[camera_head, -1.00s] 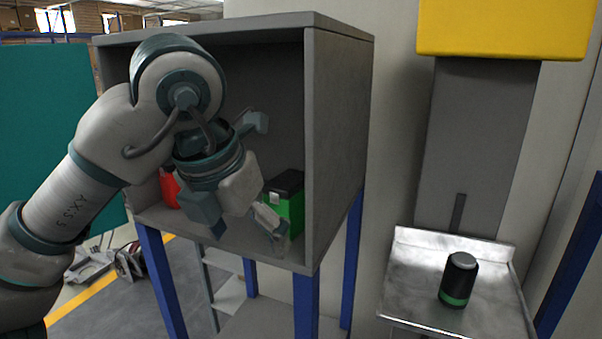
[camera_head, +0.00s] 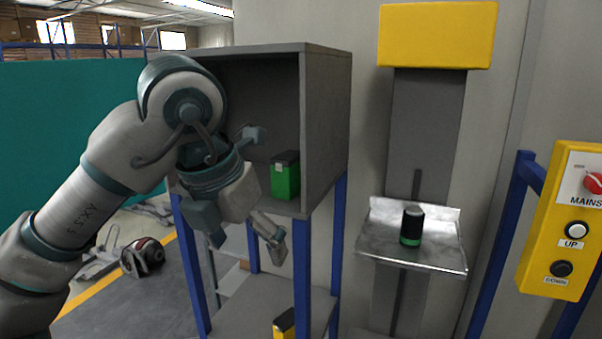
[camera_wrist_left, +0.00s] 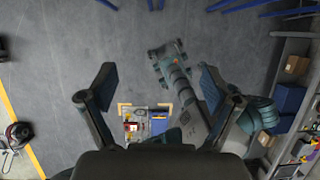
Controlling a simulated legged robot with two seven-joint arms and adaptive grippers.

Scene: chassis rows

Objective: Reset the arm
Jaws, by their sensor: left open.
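My left arm comes in from the left in the head view. My left gripper (camera_head: 243,235) hangs in front of the grey cabinet, pointing down, with its fingers spread and nothing between them. In the left wrist view the left gripper (camera_wrist_left: 154,85) also shows open, its two fingers wide apart above the grey floor. A green box with a black top (camera_head: 286,176) stands in the cabinet, right of the gripper and apart from it. My right gripper is not seen in the head view.
The open-fronted grey cabinet (camera_head: 326,130) stands on blue legs. A metal tray (camera_head: 440,256) to its right bears a black and green cylinder (camera_head: 412,226). A yellow control box (camera_head: 567,225) with buttons is at far right. A yellow item (camera_head: 284,326) sits on the lower shelf.

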